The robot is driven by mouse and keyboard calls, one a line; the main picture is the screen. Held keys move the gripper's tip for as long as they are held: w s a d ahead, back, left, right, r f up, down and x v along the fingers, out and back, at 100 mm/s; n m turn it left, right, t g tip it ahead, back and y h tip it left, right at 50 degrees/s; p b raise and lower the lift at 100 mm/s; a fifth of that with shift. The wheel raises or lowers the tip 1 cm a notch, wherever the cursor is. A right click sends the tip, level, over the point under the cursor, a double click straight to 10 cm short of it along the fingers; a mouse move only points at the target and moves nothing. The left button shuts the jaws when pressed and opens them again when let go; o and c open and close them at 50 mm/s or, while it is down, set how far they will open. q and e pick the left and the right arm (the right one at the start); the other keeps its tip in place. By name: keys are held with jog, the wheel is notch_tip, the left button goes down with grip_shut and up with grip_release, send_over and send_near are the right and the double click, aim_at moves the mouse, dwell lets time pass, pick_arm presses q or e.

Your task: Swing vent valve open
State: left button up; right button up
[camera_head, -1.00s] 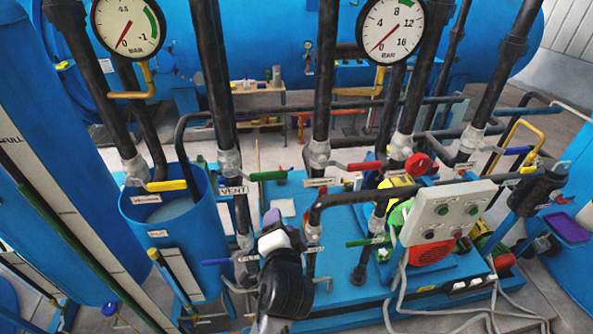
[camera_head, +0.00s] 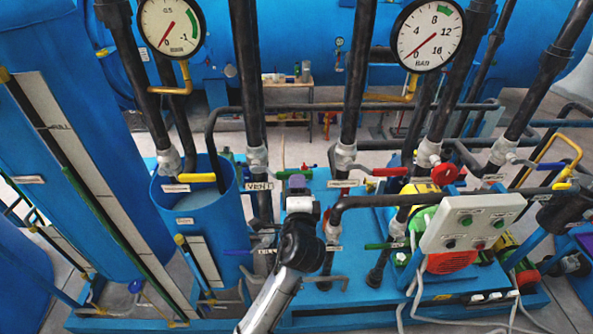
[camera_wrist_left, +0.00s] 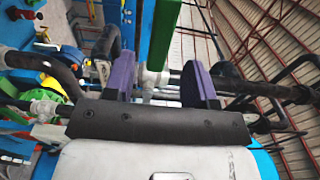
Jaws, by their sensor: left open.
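The vent valve's green handle (camera_head: 290,174) sticks out to the right from its grey valve body (camera_head: 257,158), just above the VENT label (camera_head: 258,186). My left gripper (camera_head: 297,182) is at the handle's right end and its purple fingertip covers part of it. In the left wrist view my left gripper (camera_wrist_left: 160,80) has its two purple fingers apart. A green bar (camera_wrist_left: 165,35), seemingly this handle, and a pale fitting show in the gap between them. I cannot tell whether a finger touches the handle. My right gripper is not in view.
A red valve handle (camera_head: 391,172) is to the right, with a green one (camera_head: 385,246) lower down. Dark vertical pipes and a bent pipe (camera_head: 370,200) crowd the space. A control box (camera_head: 472,222) stands at right.

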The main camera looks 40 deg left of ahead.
aim_at(282, 172)
pick_arm(q)
jog(key=shift+p+x, duration=0.65)
jog(key=shift+x, duration=2.2)
grip_shut()
